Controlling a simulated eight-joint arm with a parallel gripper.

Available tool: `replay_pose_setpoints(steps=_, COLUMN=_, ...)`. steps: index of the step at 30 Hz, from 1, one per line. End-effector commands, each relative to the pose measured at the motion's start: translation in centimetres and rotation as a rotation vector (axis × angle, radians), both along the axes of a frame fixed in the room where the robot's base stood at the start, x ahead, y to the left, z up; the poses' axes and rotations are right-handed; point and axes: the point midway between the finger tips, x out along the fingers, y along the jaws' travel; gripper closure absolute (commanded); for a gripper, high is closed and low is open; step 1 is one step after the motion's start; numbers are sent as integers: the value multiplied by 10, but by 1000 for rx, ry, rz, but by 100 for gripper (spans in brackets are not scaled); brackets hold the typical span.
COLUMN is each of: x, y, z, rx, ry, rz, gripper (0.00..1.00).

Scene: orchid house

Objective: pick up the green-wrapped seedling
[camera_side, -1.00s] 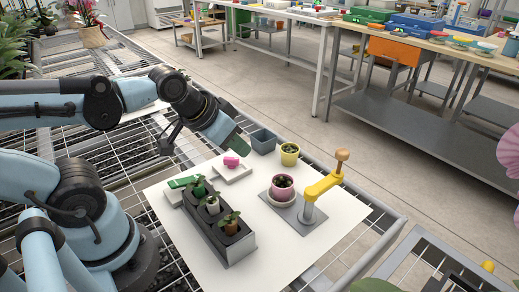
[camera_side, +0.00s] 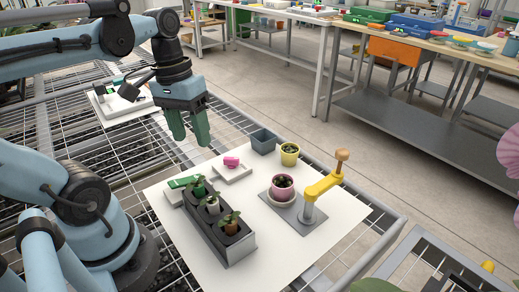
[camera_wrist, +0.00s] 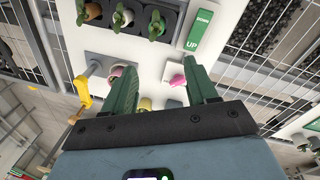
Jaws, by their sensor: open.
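The green-wrapped seedling (camera_side: 198,187) stands upright in the far-end slot of a dark grey three-slot holder (camera_side: 236,252). In the wrist view the seedling (camera_wrist: 157,27) shows at the top, beyond my fingertips. A white-wrapped seedling (camera_side: 212,206) is in the middle slot and a brown-wrapped one (camera_side: 231,226) in the near slot. My gripper (camera_side: 189,138) is open and empty, pointing down, above and apart from the seedlings. Its two green fingers (camera_wrist: 162,85) are spread apart in the wrist view.
A grey bin (camera_side: 264,141), yellow pot (camera_side: 290,153), pink pot (camera_side: 283,187) and yellow-armed stand (camera_side: 322,187) are to the right. The white board's front is clear.

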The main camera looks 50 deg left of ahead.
Motion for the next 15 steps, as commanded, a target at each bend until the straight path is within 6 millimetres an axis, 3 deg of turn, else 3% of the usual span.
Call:
replay_pose_setpoints(steps=5, x=-14, y=3, z=10, rx=-54, ry=86, rz=52, gripper=43)
replay_pose_setpoints(steps=15, x=-15, y=-6, z=-34, rx=-56, ry=90, rz=50, gripper=43)
